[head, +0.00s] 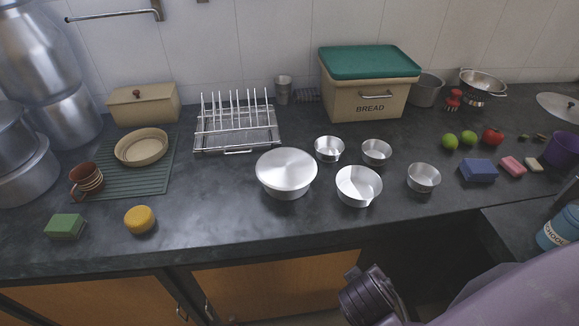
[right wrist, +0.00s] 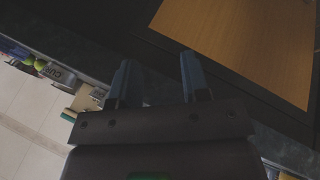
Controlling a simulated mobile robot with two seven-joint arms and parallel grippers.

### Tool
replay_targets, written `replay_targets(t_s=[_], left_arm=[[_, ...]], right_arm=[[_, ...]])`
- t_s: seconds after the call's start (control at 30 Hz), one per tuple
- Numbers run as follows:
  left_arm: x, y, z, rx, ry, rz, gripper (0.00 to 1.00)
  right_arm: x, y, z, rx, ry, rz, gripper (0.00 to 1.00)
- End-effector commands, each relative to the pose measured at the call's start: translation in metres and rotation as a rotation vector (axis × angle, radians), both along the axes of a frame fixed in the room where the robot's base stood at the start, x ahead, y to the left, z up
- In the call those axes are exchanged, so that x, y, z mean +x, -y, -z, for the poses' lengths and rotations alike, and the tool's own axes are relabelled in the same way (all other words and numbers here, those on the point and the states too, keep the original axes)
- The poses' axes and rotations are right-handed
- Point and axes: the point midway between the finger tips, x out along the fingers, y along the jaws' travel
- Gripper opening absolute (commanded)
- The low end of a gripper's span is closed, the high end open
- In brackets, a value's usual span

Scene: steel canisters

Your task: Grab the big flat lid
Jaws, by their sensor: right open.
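A big flat steel lid (head: 286,165) sits on top of a wide, shallow steel canister (head: 288,190) near the middle of the counter in the head view. My right gripper (right wrist: 157,82) shows in the right wrist view with its two fingers spread and nothing between them. It is away from the lid, low in front of the counter beside a wooden cabinet door. In the head view only part of my right arm shows at the bottom right; its fingertips cannot be made out there. My left gripper is not in view.
Open steel canisters (head: 359,186) stand right of the lidded one, with smaller ones (head: 329,149) behind. A dish rack (head: 237,130) and a bread bin (head: 365,98) stand at the back.

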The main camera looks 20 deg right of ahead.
Motion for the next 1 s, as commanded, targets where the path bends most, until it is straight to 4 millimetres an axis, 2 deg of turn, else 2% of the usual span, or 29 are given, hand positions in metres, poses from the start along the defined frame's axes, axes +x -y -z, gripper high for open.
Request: replay_targets(t_s=[0.13, 0.27, 0.4, 0.5, 0.7, 0.8, 0.9, 1.0], left_arm=[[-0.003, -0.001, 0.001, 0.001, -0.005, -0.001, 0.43], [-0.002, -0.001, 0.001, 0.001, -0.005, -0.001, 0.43], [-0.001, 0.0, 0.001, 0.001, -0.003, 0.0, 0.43], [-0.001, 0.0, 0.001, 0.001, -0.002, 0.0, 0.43], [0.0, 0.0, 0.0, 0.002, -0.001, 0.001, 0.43], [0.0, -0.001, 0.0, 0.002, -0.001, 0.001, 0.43], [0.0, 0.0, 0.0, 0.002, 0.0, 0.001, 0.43], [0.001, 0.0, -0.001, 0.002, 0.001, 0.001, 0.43]], right_arm=[[0.035, -0.014, -0.001, -0.185, 0.044, -0.068, 0.43], [0.071, -0.036, -0.009, -0.379, 0.106, -0.155, 0.43], [0.108, -0.068, -0.028, -0.595, 0.183, -0.266, 0.43], [0.128, -0.093, -0.042, -0.731, 0.237, -0.337, 0.43], [0.153, -0.136, -0.067, -0.933, 0.322, -0.443, 0.43], [0.16, -0.15, -0.075, -0.995, 0.349, -0.474, 0.43], [0.165, -0.156, -0.079, -1.027, 0.362, -0.49, 0.43], [0.173, -0.151, -0.081, -1.037, 0.367, -0.493, 0.43]])
